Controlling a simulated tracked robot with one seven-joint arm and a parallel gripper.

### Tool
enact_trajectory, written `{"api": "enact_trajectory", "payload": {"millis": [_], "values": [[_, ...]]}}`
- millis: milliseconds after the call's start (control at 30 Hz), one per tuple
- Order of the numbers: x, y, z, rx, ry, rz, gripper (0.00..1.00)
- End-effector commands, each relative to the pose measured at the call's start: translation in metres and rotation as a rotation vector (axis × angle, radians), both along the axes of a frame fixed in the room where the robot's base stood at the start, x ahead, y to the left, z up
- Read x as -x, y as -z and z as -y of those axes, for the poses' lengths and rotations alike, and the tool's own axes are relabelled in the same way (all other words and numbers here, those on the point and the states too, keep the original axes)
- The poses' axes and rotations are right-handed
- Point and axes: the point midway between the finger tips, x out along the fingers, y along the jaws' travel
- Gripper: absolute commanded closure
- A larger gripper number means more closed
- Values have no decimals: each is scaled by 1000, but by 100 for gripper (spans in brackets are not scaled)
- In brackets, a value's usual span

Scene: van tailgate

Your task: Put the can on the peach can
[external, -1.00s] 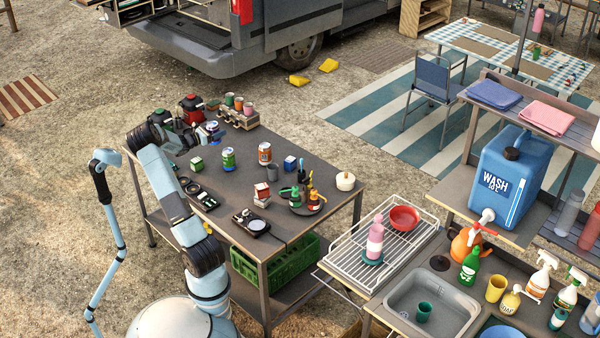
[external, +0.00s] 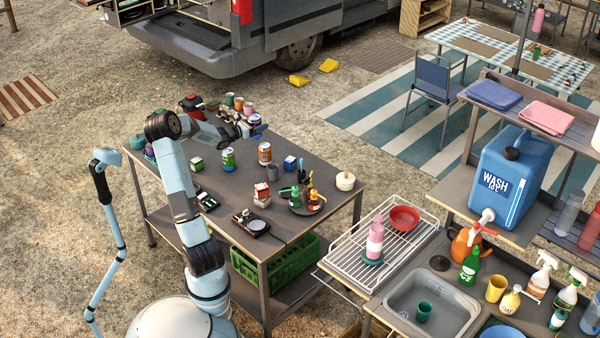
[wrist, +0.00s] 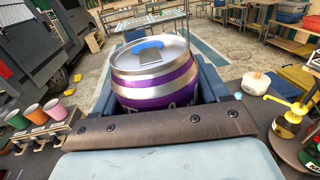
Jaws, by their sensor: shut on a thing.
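My gripper (external: 252,123) is shut on a silver can with purple bands and a blue tab. In the wrist view the can (wrist: 152,85) sits upright between the fingers. In the external view it shows only small at the arm's end (external: 255,119). The likely peach can, an orange can with a pale top (external: 265,154), stands upright on the dark table. My gripper is above and behind it, and the two cans are apart. The orange can is not seen in the wrist view.
A rack of coloured cups (wrist: 37,113) is at the back. A round tray with bottles (external: 303,206) and a white pot (external: 345,181) are nearer the right.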

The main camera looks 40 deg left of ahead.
Motion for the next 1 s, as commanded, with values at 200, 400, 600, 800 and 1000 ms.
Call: {"api": "enact_trajectory", "payload": {"millis": [200,400,600,800,1000], "values": [[-32,16,-15,4,1,2,71],[-58,35,-28,3,1,2,71],[-78,61,-37,2,1,2,71],[-89,75,-42,0,1,2,71],[-94,82,-45,1,0,1,71]]}}
